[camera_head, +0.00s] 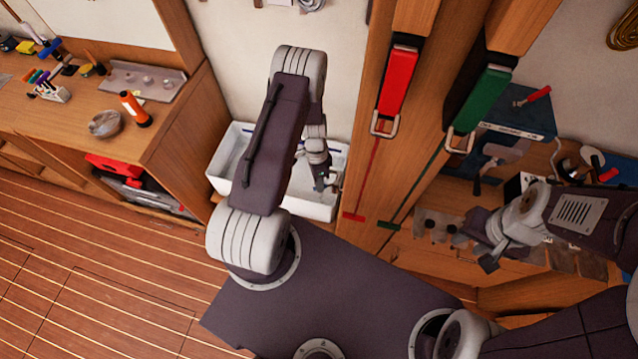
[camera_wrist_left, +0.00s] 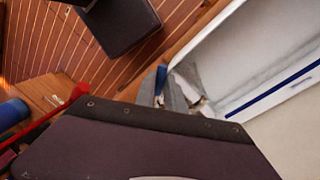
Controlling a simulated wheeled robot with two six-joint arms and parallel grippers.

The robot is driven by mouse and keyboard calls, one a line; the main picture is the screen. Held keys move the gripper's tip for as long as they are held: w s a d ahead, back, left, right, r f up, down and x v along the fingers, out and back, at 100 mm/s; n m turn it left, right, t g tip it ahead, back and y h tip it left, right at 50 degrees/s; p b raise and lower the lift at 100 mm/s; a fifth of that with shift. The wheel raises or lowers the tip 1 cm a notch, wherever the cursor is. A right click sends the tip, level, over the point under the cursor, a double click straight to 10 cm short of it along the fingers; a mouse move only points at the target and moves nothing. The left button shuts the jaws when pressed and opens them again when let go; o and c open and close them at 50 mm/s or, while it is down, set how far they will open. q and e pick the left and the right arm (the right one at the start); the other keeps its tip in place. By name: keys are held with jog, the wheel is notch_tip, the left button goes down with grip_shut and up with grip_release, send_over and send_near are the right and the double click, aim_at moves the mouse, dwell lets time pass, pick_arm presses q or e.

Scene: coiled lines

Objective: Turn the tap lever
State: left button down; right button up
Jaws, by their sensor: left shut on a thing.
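The white basin (camera_head: 229,187) stands against the wall, partly behind my left arm. It also shows at the right of the left wrist view (camera_wrist_left: 290,118), with a blue stripe along it. My left gripper (camera_head: 326,184) reaches down over the basin's right part. In the left wrist view my left gripper (camera_wrist_left: 164,92) is shut on the tap lever, whose blue tip (camera_wrist_left: 161,78) shows between the fingers. The rest of the tap is hidden by my gripper and arm. My right gripper (camera_head: 487,256) is at the right, away from the basin; its jaw gap is not clear.
Wooden posts right of the basin carry a red strap (camera_head: 397,82) and a green strap (camera_head: 482,98). The plank floor (camera_head: 90,270) is clear.

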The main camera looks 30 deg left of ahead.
pick_arm(q)
jog(key=shift+w+a+m+g+y+b, duration=0.1)
jog(key=shift+w+a+m+y+b, duration=0.1)
jog(key=shift+w+m+b, duration=0.6)
jog(key=shift+w+a+m+g+y+b, duration=0.15)
jog(key=shift+w+a+m+b, duration=0.2)
jog(key=shift+m, duration=0.85)
jog(key=shift+w+a+m+g+y+b, duration=0.15)
jog(key=shift+w+m+b, duration=0.2)
jog(key=shift+m+b, duration=0.5)
jog(key=shift+w+m, duration=0.1)
jog(key=shift+m, duration=0.15)
jog(key=c, duration=1.4)
grip_release()
jog(key=shift+r, duration=0.1)
jog(key=v, duration=0.9)
jog(key=shift+b, duration=0.4)
jog(key=shift+d, duration=0.1)
